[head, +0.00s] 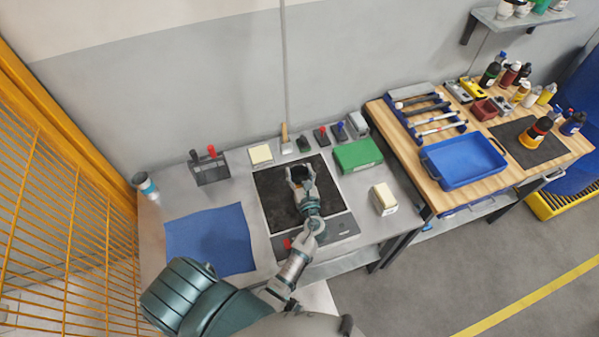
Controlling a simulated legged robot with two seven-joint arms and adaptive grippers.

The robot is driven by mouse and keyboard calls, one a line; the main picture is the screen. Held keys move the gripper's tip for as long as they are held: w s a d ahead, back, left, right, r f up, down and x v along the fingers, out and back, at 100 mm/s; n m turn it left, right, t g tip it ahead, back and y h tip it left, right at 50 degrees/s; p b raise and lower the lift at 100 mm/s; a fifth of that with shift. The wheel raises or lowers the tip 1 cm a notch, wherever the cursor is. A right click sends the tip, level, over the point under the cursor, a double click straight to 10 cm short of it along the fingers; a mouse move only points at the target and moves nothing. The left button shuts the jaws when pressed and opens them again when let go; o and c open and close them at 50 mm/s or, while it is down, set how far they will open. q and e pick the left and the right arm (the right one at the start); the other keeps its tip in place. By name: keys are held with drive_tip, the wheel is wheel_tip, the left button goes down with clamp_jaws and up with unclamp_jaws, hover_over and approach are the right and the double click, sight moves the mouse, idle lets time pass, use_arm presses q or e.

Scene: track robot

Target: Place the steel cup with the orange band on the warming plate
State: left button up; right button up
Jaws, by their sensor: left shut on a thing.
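The warming plate (274,197) is a black square top in a grey frame on the steel bench, with a red spot at its front left. My left gripper (300,176) is over the rear middle of this plate, shut on a small cup. The cup's dark opening (299,171) shows between the fingers. The fingers hide most of its body, and I cannot make out an orange band. I cannot tell whether the cup touches the plate. My right gripper is not in view.
A steel cup with a blue band (146,186) stands at the bench's left end. A blue cloth (209,240) lies left of the plate. A green box (358,154) and a cream block (383,199) are right of it. A yellow mesh fence (75,220) borders the left.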

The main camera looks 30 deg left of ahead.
use_arm(q)
drive_tip(key=o, duration=1.1)
drive_tip(key=shift+a+f, duration=0.25)
drive_tip(key=shift+a, duration=0.3)
drive_tip(key=shift+s+d, duration=0.15)
drive_tip(key=shift+d, duration=0.05)
drive_tip(key=v, duration=1.2)
drive_tip(key=shift+r+b, duration=0.35)
drive_tip(key=shift+b, duration=0.05)
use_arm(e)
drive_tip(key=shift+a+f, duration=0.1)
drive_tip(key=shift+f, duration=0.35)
use_arm(q)
drive_tip(key=shift+d, duration=0.1)
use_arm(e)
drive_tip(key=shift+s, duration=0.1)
